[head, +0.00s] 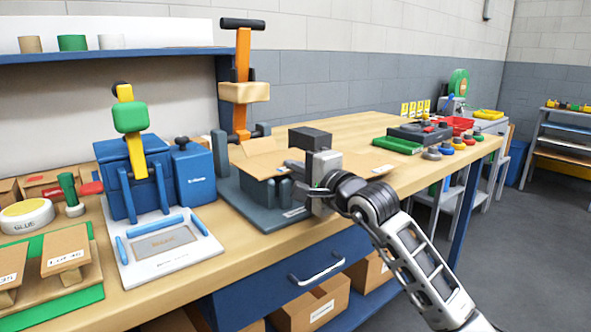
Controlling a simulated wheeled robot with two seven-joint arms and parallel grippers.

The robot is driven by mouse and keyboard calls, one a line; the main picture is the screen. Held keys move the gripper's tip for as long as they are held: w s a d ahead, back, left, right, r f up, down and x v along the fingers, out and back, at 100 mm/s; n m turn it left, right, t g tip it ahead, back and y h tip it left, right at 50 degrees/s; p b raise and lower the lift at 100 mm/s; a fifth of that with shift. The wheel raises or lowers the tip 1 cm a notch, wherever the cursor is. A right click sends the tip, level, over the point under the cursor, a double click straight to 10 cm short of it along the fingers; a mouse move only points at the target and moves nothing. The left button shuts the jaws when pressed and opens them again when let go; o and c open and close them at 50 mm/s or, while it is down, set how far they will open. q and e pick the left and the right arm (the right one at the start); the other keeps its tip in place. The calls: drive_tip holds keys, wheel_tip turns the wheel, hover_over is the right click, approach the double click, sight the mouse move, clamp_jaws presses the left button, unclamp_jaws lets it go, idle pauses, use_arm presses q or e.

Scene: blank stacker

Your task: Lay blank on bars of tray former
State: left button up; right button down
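The tray former stands mid-bench with a dark grey base (263,212), short upright bars and an orange post (242,60) carrying a pale block (244,92). A brown cardboard blank (256,163) lies flat at the height of the bar tops. Whether it rests on the bars or hangs just above them is not clear. My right gripper (300,178) is at the blank's near right edge and covers part of it. Its fingers partly overlap the cardboard, and whether they pinch it is not clear. My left gripper is not in view.
Left of the former stand a blue machine (187,178) with a yellow, green-topped lever and a white board (165,250) with blue rails. A glue pot (27,215) and card pieces sit far left. A green tray (397,146) and several coloured knobs are to the right.

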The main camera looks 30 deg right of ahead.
drive_tip(key=c, duration=1.6)
unclamp_jaws()
drive_tip(key=shift+s, duration=0.1)
drive_tip(key=shift+s+d+b, duration=0.15)
drive_tip(key=shift+s+b, duration=0.7)
drive_tip(key=shift+s, duration=1)
drive_tip(key=shift+s+d+b, duration=0.15)
drive_tip(key=shift+s+b, duration=0.7)
drive_tip(key=shift+s, duration=0.95)
drive_tip(key=shift+r, duration=0.1)
